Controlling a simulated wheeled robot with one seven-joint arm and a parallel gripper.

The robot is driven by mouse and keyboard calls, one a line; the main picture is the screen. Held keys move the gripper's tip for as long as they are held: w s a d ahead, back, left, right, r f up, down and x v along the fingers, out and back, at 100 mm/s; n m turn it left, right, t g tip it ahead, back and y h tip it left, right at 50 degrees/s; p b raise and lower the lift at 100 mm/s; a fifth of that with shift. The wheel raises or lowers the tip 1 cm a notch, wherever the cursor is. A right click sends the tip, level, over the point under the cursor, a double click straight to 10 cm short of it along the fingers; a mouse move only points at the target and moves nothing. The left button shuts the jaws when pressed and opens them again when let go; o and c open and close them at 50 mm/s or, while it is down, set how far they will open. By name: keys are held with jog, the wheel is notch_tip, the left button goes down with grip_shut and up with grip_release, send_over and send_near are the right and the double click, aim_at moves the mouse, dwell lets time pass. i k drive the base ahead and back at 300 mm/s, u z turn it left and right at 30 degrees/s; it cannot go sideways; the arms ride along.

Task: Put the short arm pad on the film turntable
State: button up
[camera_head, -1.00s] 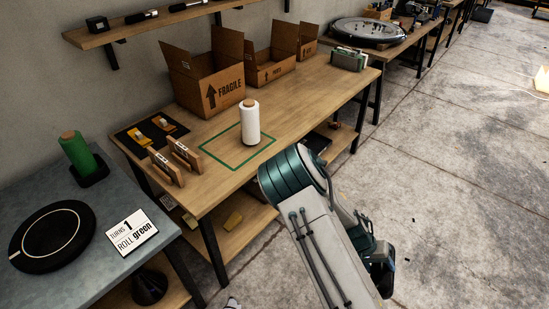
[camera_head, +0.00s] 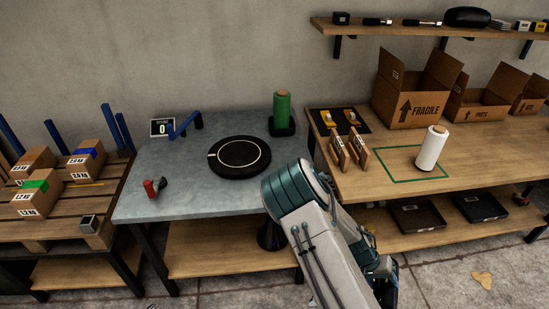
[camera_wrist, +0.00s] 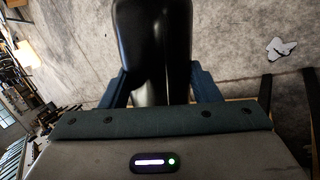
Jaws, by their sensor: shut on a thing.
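The film turntable (camera_head: 222,170) is a flat black disc with a pale ring, lying bare on the grey-topped table in the head view. In the wrist view, my gripper (camera_wrist: 163,88) is shut on a smooth black padded piece, which I take as the short arm pad (camera_wrist: 152,40).
A green film roll (camera_head: 282,108) stands behind the turntable. A blue arm (camera_head: 187,125) and a counter reading 0 (camera_head: 162,128) are at the back left. A red-handled tool (camera_head: 153,188) lies at the front left. The wooden bench (camera_head: 350,185) at right holds a white roll (camera_head: 432,149) and boxes.

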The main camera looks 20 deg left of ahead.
aim_at(239, 153)
jog(key=u, duration=1.25)
